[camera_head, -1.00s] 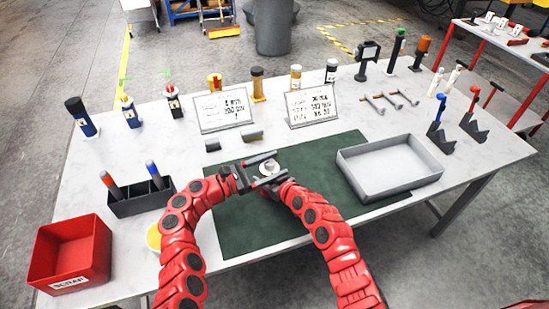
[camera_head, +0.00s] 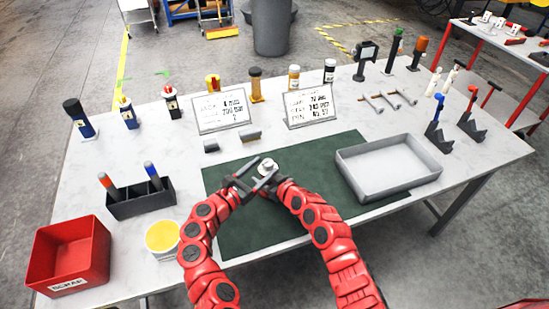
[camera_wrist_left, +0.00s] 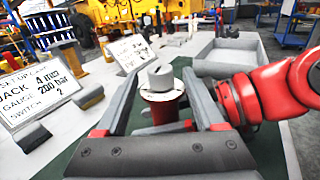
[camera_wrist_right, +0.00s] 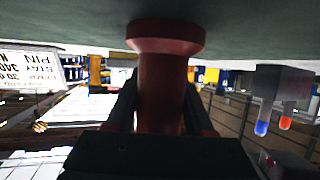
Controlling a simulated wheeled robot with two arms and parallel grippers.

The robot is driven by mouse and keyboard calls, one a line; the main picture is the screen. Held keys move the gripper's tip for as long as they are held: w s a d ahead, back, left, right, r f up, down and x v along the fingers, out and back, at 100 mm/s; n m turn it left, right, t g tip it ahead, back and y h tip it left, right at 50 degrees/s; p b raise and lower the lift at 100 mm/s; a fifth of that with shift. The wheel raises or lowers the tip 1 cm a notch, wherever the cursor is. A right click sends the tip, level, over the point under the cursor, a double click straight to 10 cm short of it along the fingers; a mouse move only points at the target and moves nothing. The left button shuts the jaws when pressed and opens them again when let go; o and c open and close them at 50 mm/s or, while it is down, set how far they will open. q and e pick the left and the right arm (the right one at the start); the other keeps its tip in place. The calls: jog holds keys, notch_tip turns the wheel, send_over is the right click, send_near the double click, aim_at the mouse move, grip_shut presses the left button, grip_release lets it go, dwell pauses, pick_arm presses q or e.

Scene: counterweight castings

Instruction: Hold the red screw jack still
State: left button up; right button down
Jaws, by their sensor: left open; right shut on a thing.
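The red screw jack stands on the green mat (camera_head: 309,205); only its pale round top (camera_head: 267,164) shows clearly in the head view. In the left wrist view the jack (camera_wrist_left: 161,107) has a red body, a pale flange and a grey cap. My left gripper (camera_head: 250,177) is open, its fingers pointing at the jack, one to each side in the left wrist view. My right gripper (camera_wrist_right: 160,100) is shut on the jack's red body, which appears upside down in the right wrist view (camera_wrist_right: 163,75). The head view partly hides this grip.
A pen holder (camera_head: 140,205), yellow-topped tub (camera_head: 162,237) and red scrap bin (camera_head: 100,255) are at left.

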aim_at(271, 161)
pick_arm(q)
jog(key=shift+x, duration=2.95)
grip_shut()
